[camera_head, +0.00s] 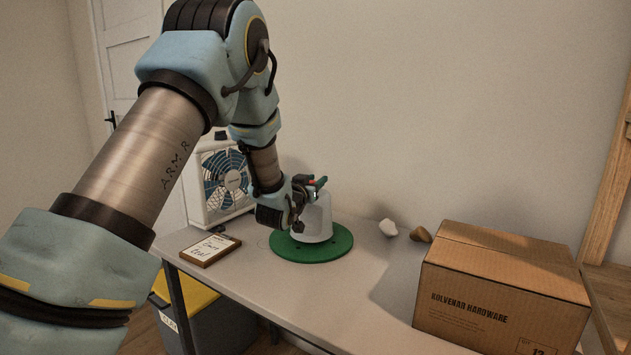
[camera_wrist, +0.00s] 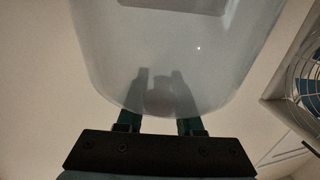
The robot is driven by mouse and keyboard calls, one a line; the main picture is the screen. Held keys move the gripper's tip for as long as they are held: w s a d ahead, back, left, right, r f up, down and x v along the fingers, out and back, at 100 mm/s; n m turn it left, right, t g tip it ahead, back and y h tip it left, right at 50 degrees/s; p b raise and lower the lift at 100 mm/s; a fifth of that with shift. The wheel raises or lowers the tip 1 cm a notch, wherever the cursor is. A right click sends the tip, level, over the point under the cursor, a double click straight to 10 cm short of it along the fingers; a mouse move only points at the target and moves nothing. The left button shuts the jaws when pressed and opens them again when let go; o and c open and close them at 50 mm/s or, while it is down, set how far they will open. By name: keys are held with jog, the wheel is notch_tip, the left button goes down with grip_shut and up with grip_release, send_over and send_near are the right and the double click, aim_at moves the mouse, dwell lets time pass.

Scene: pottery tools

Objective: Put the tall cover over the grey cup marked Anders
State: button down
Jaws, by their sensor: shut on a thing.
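The tall cover (camera_head: 317,221) is a whitish, cloudy, tapered shape over the green round board (camera_head: 335,246) on the table. I cannot tell whether its rim touches the board. My gripper (camera_head: 315,190) is at the top of the cover and shut on it. In the wrist view the translucent cover (camera_wrist: 215,50) fills the upper middle, and my fingers (camera_wrist: 160,80) show dimly through it with a dull reddish round spot between them. A darker patch shows at the top edge there. I cannot make out the grey cup or the name Anders in either view.
A white box fan (camera_head: 222,180) and a framed handwritten card (camera_head: 210,249) are left of the board. The table's front middle is clear.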

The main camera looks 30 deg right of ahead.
aim_at(311, 207)
jog(key=shift+f, duration=0.5)
jog(key=shift+c, duration=2.4)
grip_release()
jog(key=shift+a, duration=0.1)
jog(key=b+v, duration=0.2)
jog(key=v, duration=0.8)
jog(key=shift+s+a+b, duration=0.2)
jog(key=shift+s+b, duration=0.1)
jog(key=shift+b, duration=0.1)
